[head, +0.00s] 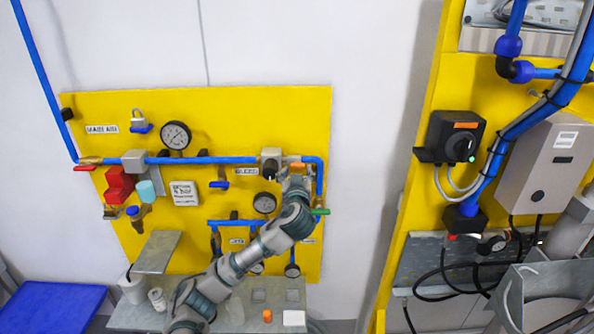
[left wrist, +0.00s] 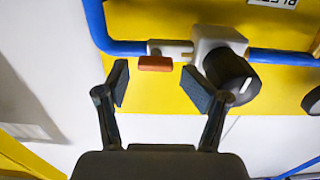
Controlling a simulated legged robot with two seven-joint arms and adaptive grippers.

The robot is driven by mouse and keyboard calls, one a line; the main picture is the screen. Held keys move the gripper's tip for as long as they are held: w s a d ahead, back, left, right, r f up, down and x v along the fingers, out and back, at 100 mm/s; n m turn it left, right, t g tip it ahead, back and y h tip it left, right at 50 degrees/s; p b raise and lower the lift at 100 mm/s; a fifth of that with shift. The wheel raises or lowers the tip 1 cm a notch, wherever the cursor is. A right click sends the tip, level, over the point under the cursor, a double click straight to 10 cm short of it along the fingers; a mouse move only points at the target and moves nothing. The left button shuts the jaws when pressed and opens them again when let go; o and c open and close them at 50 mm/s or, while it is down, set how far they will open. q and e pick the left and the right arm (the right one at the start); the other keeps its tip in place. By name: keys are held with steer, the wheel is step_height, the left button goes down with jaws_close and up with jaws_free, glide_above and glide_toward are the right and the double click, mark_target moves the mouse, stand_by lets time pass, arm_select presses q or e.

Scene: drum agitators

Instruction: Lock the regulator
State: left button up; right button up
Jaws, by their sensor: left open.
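The regulator (head: 270,157) is a grey block with a black knob on the blue pipe at the right of the yellow panel. In the left wrist view the regulator (left wrist: 222,40) shows inverted, with its black knob (left wrist: 234,77) just outside the right finger. A small orange-red handle (left wrist: 155,63) on the pipe fitting appears between the fingertips. It also shows in the head view (head: 298,165). My left gripper (left wrist: 157,84) is open and empty, facing the panel. In the head view my left gripper (head: 295,182) partly covers the pipe corner.
Gauges (head: 176,135), red blocks (head: 119,184) and blue-handled valves (head: 219,184) are mounted on the panel. A grey shelf (head: 130,316) with small items lies below. A second yellow panel (head: 424,190) with boxes and hoses stands right. White wall lies between the panels.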

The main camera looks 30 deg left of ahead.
arm_select(q)
steer(key=b+v, duration=0.1)
steer(key=v, duration=1.6)
steer(key=shift+s+d, duration=0.2)
steer(key=shift+s, duration=0.05)
stand_by(0.5)
steer(key=shift+b, duration=0.3)
steer(key=v, duration=0.7)
steer(key=shift+s+d, duration=0.2)
